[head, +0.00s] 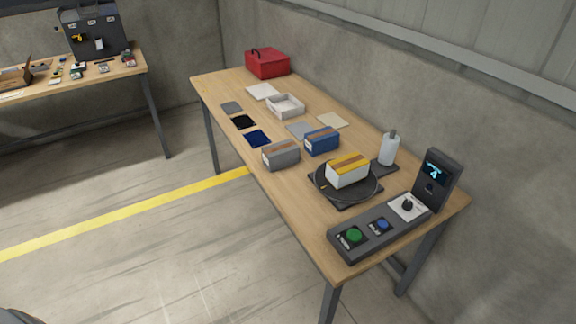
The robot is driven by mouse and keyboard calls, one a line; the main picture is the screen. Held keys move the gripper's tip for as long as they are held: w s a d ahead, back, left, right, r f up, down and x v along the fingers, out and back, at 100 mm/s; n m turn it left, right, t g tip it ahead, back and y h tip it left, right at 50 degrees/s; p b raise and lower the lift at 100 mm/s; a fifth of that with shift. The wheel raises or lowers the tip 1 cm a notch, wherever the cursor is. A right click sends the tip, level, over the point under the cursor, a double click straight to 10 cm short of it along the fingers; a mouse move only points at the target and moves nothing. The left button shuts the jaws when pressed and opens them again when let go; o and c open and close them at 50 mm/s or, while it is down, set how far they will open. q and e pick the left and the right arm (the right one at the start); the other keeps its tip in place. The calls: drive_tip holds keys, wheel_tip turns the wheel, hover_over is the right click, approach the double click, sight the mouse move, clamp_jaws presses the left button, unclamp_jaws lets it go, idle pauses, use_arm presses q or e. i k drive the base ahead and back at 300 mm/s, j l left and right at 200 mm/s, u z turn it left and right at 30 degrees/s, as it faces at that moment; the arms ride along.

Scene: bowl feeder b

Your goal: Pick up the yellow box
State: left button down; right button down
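A box with white sides and a yellow top crossed by a brown strip (348,170) sits on a round black plate (330,191) near the front of the wooden table. It is the only box with yellow on it. A blue box (321,141) and a grey box (281,156), each with a brown strip on top, stand behind it and to its left, apart from it. Neither of my grippers shows in the head view.
A control panel (362,238) with green and blue buttons and an upright display (436,179) fill the table's near end. A bottle (389,149) stands right of the box. A white tray (285,106), flat mats and a red case (267,63) lie farther back.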

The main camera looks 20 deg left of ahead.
sight(343, 172)
drive_tip(key=u, duration=0.2)
drive_tip(key=z, duration=0.35)
drive_tip(key=i+j+z, duration=0.1)
drive_tip(key=j+z, duration=0.6)
drive_tip(key=j, duration=0.25)
drive_tip(key=j+z, duration=0.35)
drive_tip(key=j, duration=0.2)
drive_tip(key=i, duration=0.05)
